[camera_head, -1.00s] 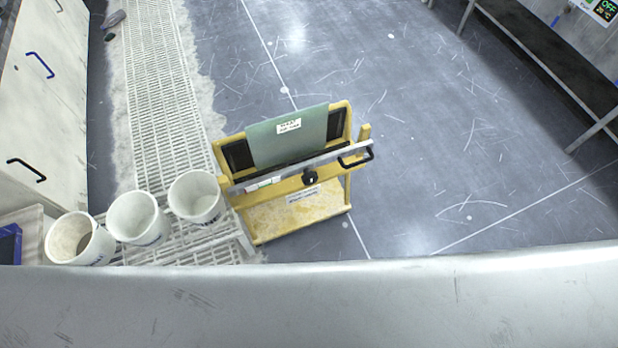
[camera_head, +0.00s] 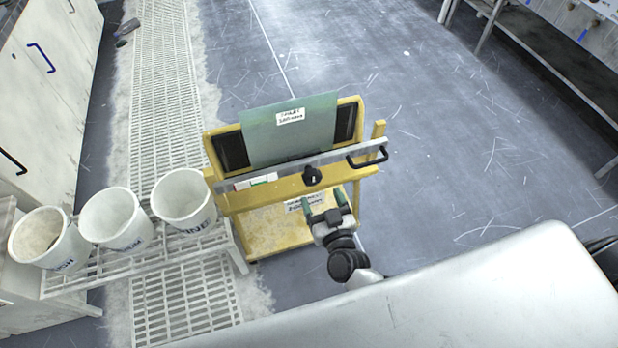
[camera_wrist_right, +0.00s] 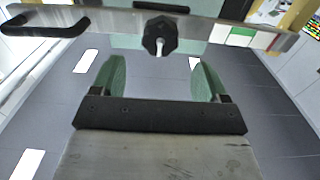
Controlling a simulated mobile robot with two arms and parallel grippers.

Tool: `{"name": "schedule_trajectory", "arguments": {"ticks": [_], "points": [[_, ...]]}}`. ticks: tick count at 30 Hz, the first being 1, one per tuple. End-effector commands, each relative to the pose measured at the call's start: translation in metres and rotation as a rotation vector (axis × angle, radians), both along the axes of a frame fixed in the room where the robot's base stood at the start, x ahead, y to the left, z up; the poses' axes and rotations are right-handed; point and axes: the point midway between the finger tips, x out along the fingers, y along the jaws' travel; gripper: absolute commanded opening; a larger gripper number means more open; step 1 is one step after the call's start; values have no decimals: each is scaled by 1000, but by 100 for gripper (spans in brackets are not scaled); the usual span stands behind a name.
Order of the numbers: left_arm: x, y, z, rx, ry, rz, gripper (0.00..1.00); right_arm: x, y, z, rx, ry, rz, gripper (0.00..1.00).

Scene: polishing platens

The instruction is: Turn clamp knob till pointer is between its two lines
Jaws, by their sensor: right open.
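The black clamp knob (camera_head: 312,176) sits on the front of a silver bar (camera_head: 285,170) across a yellow stand. In the right wrist view the knob (camera_wrist_right: 160,36) is a dark lobed shape with a pale pointer mark, just beyond the fingers. A small white, green and red scale strip (camera_head: 256,181) lies left of the knob on the bar. My right gripper (camera_head: 327,203) is open and empty, below and in front of the knob, apart from it. Its green fingertips (camera_wrist_right: 158,78) show in the wrist view. The pointer's two lines are too small to make out. My left gripper is not seen.
The yellow stand (camera_head: 361,152) holds a green sheet (camera_head: 290,135) with a label. A black handle (camera_head: 368,157) is at the bar's right end. White buckets (camera_head: 182,199) stand on a white rack at left. Floor to the right is clear.

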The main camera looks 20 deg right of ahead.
Motion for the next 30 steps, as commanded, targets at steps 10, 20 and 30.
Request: {"name": "schedule_trajectory", "arguments": {"ticks": [10,20,30], "points": [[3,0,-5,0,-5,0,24,61,2,-1,1,-1,2,75],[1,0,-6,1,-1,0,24,74,3,-1,0,2,2,75],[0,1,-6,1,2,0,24,73,3,-1,1,1,2,43]]}}
